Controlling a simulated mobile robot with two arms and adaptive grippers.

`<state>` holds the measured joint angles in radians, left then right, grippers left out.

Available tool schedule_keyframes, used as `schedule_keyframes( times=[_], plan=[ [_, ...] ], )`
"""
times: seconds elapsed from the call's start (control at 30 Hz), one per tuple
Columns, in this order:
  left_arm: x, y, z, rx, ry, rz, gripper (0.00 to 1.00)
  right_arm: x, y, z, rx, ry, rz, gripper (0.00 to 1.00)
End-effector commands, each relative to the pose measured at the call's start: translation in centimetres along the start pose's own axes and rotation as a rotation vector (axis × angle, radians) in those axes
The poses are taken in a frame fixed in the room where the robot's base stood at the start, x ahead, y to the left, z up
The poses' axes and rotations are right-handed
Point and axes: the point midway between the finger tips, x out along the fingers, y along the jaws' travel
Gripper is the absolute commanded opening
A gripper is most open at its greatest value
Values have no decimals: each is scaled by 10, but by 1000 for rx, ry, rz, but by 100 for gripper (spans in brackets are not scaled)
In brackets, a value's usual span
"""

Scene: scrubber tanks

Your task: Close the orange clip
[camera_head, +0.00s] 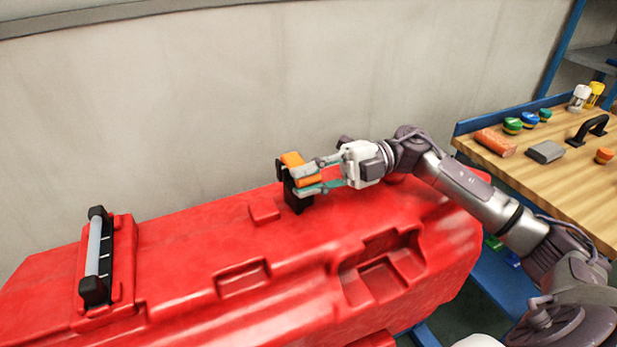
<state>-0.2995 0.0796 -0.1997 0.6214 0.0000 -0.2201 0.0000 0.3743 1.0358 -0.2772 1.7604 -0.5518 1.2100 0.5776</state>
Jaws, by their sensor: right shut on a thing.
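The orange clip (292,160) sits on a black upright holder (297,199) on top of the red tank (190,247), near its back edge. My right gripper (310,178) comes in from the right and is shut on the orange clip, with its fingers around the orange part. The fingers hide some of the clip, and I cannot tell whether the clip is open or closed. My left gripper does not show.
A grey-barred black handle (95,256) stands on the tank's left. A plain wall rises behind the tank.

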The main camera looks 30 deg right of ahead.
Motion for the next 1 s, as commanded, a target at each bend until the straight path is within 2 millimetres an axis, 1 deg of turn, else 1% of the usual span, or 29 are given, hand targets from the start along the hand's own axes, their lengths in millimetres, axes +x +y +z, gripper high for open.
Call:
schedule_keyframes(
  times=[0.03, 0.07, 0.1, 0.23, 0.53, 0.63, 0.77, 1.0],
  plan=[
    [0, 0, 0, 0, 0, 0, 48, 0, -4, 1, 6, -2, -7, 0],
    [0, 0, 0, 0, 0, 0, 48, 0, -4, 1, 6, -2, -7, 0],
    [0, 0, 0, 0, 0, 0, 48, 0, -4, 1, 6, -2, -7, 26],
    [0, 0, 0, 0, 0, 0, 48, 0, -4, 1, 5, -2, -6, 48],
    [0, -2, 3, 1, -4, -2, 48, -1, -2, 1, 2, -1, -3, 48],
    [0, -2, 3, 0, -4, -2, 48, -7, -2, 1, 4, -2, -3, 48],
    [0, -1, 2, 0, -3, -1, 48, -27, -2, 1, 3, -5, -4, 48],
    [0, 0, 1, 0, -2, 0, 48, -80, -2, 2, 4, -6, -4, 48]
  ],
)
